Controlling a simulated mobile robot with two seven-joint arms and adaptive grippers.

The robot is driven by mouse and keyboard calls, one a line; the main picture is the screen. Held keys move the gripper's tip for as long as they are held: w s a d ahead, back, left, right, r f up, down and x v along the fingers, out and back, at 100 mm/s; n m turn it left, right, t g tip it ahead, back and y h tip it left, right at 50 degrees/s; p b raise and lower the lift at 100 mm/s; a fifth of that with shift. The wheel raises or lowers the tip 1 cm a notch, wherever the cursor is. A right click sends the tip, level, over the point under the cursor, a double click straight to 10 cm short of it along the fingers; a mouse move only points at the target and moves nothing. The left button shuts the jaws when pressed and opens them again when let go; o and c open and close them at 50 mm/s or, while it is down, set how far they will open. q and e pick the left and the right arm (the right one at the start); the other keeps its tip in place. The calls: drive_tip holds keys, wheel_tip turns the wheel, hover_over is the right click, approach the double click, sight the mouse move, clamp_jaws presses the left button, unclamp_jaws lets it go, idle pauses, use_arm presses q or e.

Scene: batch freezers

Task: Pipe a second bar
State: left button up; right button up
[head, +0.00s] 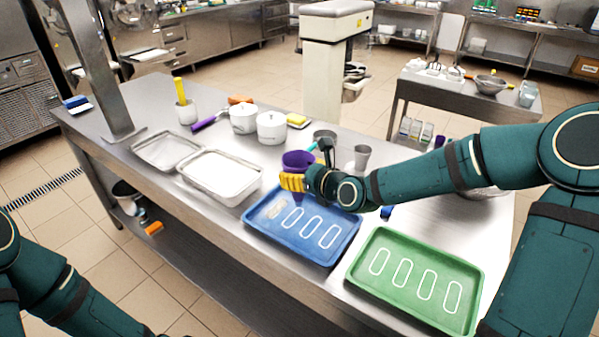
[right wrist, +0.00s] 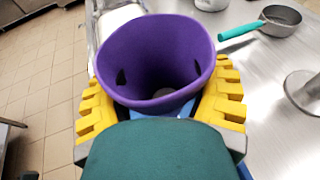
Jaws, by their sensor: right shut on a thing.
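My right gripper (head: 292,182) is shut on a purple open-topped piping cone (head: 298,160), held over the far part of the blue tray (head: 258,238). In the right wrist view the yellow fingers of the gripper (right wrist: 160,98) sit on both sides of the cone (right wrist: 125,50), whose wide mouth faces the camera.
A green tray (head: 353,283) with several white outlines lies right of the blue one. Steel pans (head: 240,199), white lidded pots (head: 272,130) and a grey cup (head: 362,155) stand around. A small saucepan with a teal handle (right wrist: 243,31) is close by.

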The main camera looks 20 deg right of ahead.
drive_tip(key=shift+f, duration=0.15)
drive_tip(key=shift+f+b, duration=0.3)
drive_tip(key=shift+f, duration=0.35)
drive_tip(key=shift+a, duration=0.15)
idle(0.7)
drive_tip(key=shift+s+a, duration=0.7)
drive_tip(key=shift+a, duration=0.15)
drive_tip(key=shift+s+a, duration=0.1)
drive_tip(key=shift+a, duration=0.05)
idle(0.7)
drive_tip(key=shift+s+a, duration=0.6)
drive_tip(key=shift+a, duration=0.15)
drive_tip(key=shift+r, duration=0.1)
idle(0.6)
